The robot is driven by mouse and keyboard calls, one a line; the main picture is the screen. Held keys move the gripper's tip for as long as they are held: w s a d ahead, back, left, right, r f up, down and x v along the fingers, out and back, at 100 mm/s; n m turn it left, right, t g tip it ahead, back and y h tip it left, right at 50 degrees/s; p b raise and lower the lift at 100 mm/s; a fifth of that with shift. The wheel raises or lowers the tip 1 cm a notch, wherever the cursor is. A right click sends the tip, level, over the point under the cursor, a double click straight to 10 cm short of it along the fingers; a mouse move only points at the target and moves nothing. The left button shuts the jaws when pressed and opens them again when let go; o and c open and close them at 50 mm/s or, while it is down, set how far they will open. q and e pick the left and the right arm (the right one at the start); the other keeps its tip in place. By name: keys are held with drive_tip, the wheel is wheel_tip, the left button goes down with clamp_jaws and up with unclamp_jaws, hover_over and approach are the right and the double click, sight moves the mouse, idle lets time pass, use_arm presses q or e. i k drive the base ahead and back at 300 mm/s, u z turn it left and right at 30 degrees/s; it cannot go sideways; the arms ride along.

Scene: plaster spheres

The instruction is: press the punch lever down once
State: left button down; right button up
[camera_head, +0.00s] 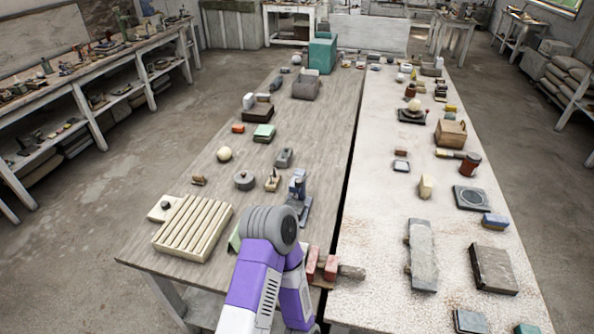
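The punch (299,190) appears to be the small blue-grey upright device on the left table, just beyond my arm. It stands upright on a flat grey base, and my arm's round grey joint hides part of its lower left side. The lever is too small to make out clearly, so I cannot tell its position. One purple arm of mine rises from the bottom of the head view and bends at that joint. I cannot tell which arm it is. No gripper fingers show in the head view, and nothing is seen touching the punch.
A slatted cream rack (193,228) lies left of my arm. A grey round weight (244,180) and a grey block (284,158) stand near the punch. Red blocks (312,263) lie right of my arm. A dark gap separates the pale right table (375,230).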

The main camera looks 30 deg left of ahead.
sight(298, 182)
drive_tip(key=z, duration=1.55)
drive_tip(key=k, duration=1.05)
drive_tip(key=u, duration=1.45)
drive_tip(key=i, duration=0.2)
drive_tip(key=u, duration=0.2)
